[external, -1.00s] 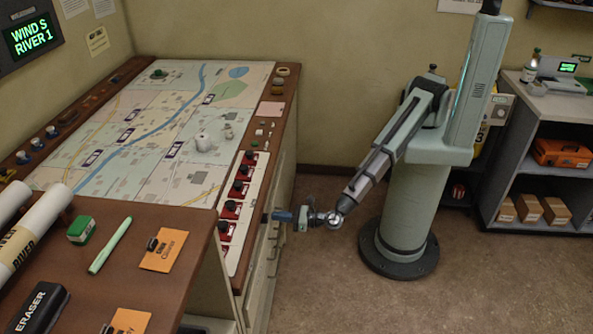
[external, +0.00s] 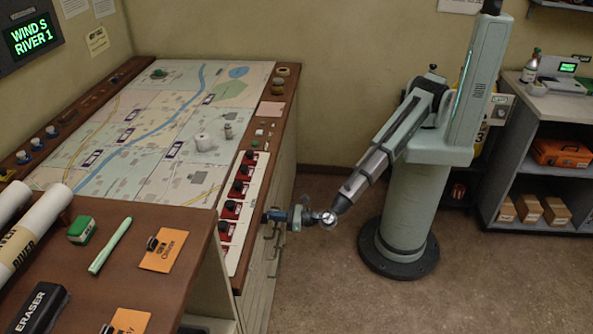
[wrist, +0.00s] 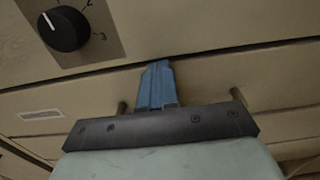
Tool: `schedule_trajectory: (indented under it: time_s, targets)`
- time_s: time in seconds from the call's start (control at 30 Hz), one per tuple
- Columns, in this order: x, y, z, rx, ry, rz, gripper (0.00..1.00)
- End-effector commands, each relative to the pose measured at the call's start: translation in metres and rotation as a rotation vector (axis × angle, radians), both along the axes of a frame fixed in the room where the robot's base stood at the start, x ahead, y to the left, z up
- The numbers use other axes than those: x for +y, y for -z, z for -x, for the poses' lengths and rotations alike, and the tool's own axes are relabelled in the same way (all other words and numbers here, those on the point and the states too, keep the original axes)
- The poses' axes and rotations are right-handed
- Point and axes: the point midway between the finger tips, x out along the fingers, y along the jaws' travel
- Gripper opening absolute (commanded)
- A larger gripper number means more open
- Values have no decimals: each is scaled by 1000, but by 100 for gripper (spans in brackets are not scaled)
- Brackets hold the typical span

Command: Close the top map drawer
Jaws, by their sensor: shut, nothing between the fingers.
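The console's beige drawer fronts (external: 262,262) face my arm on the console's right side. In the wrist view, the upper drawer front (wrist: 205,75) lies under a seam and spans the picture. Two handle posts show on either side of my fingers, one on the left (wrist: 122,108) and one on the right (wrist: 238,95); the rest of the handle is hidden by my gripper. My gripper (external: 268,216), with blue fingers (wrist: 157,75), is shut and empty, its tips at or very near the drawer front. I cannot tell whether they touch, or whether any gap remains at the drawer.
A black knob (wrist: 64,29) on a dial plate sits above the drawer seam. The console top carries a map (external: 130,140) and a strip of red switches (external: 237,190). Open floor (external: 330,280) lies right of the console; a shelf unit (external: 530,165) stands far right.

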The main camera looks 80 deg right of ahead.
Motion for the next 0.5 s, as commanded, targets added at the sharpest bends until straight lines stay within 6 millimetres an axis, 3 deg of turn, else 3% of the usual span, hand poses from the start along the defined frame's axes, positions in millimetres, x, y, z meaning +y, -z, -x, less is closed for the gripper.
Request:
schedule_trajectory:
  time_s: [0.03, 0.17, 0.5]
  targets:
    - [1, -2, -10, -9, 9, 1, 0]
    - [1, -2, -5, -10, 9, 1, 0]
    - [0, -2, 57, -3, -2, 1, 0]
